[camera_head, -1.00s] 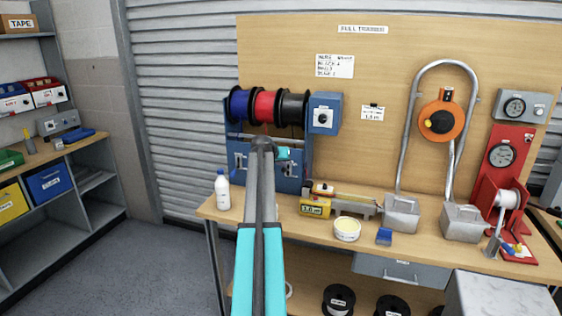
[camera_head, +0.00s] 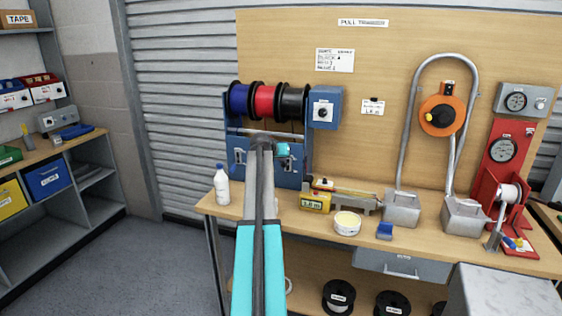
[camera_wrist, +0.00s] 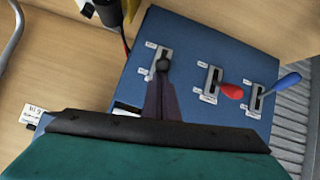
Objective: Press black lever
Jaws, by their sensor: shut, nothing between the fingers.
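The blue panel (camera_head: 238,172) sits under the spools on the bench in the head view; my arm hides its middle. In the wrist view the panel (camera_wrist: 200,50) carries three slotted levers. The black lever (camera_wrist: 163,66) is at left, the red lever (camera_wrist: 232,91) in the middle and the blue lever (camera_wrist: 287,80) at right. My gripper (camera_wrist: 162,88) is shut, and its dark fingers overlap the picture just below the black knob. I cannot tell whether they touch it. In the head view my gripper (camera_head: 263,143) is in front of the panel.
Blue, red and black spools (camera_head: 267,101) hang above the panel, beside a blue box with a dial (camera_head: 324,108). A white bottle (camera_head: 222,186) stands to the left.

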